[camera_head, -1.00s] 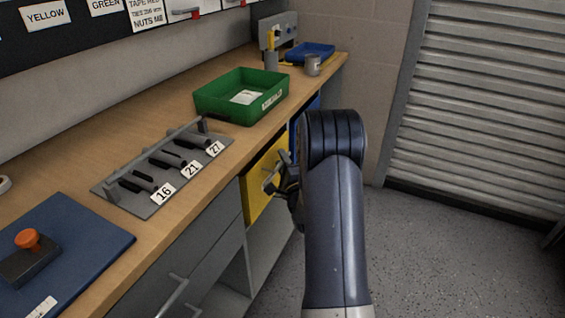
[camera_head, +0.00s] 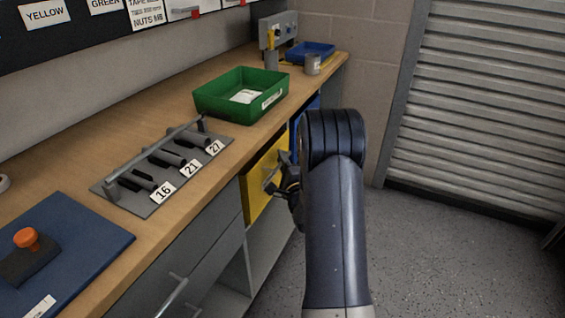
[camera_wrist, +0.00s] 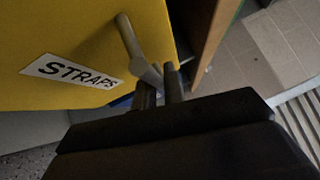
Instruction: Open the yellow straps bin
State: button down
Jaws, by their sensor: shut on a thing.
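The yellow straps bin (camera_head: 258,196) is set under the front edge of the workbench, its front face showing in the head view. In the wrist view its yellow front (camera_wrist: 70,35) carries a white label reading STRAPS (camera_wrist: 72,71). A grey bar handle (camera_wrist: 129,40) stands on that front. My gripper (camera_head: 276,186) is at the handle in the head view. In the wrist view my gripper's fingers (camera_wrist: 159,88) are shut on the handle's near end. My arm hides part of the bin's right side, and the inside of the bin is not visible.
A green tray (camera_head: 215,104) and a rack with numbered tools (camera_head: 135,200) are on the wooden benchtop (camera_head: 165,118). A blue bin (camera_head: 308,112) is beyond the yellow one. Grey drawers (camera_head: 190,275) are nearer. The floor (camera_head: 420,250) to the right is clear.

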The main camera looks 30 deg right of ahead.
jog(key=s+d+f+m+t+h+b, duration=0.2)
jog(key=s+d+f+m+b, duration=0.2)
jog(key=b, duration=1.2)
jog(key=shift+s+d+f+m+t, duration=0.3)
jog(key=shift+s+d+f, duration=0.55)
jog(key=shift+s+f, duration=0.65)
jog(key=shift+s+r, duration=0.2)
jog(key=c, duration=1.5)
grip_release()
jog(key=p+v, duration=0.1)
jog(key=v, duration=0.9)
jog(key=shift+s+f, duration=0.25)
jog(key=shift+s, duration=0.05)
